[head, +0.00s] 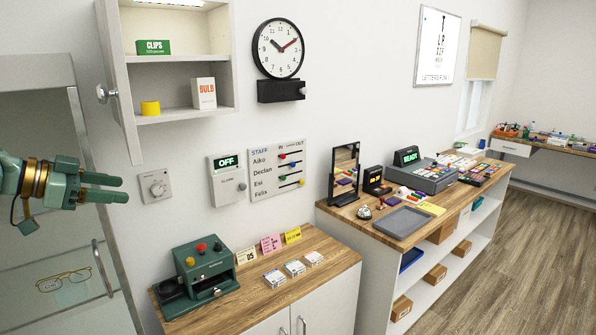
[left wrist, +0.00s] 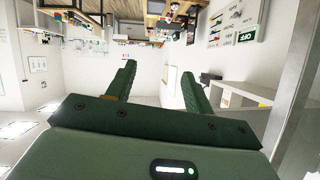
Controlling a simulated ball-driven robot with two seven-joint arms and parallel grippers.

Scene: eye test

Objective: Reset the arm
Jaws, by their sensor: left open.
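My left gripper (head: 121,189) comes in from the left edge of the head view, green with brass-coloured rings on its wrist. Its two fingers point right, in front of the glazed door and left of the white thermostat dial (head: 155,186). In the left wrist view the same gripper (left wrist: 158,69) shows two dark green fingers spread apart with nothing between them. That view looks upside down, with the wooden floor at the top. My right gripper is in neither view.
An open wall cabinet (head: 180,114) with its door (head: 119,75) swung out is above right of the gripper. A wooden-topped counter (head: 325,262) with a green machine (head: 206,268) stands lower right. A glazed door (head: 50,230) is at left.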

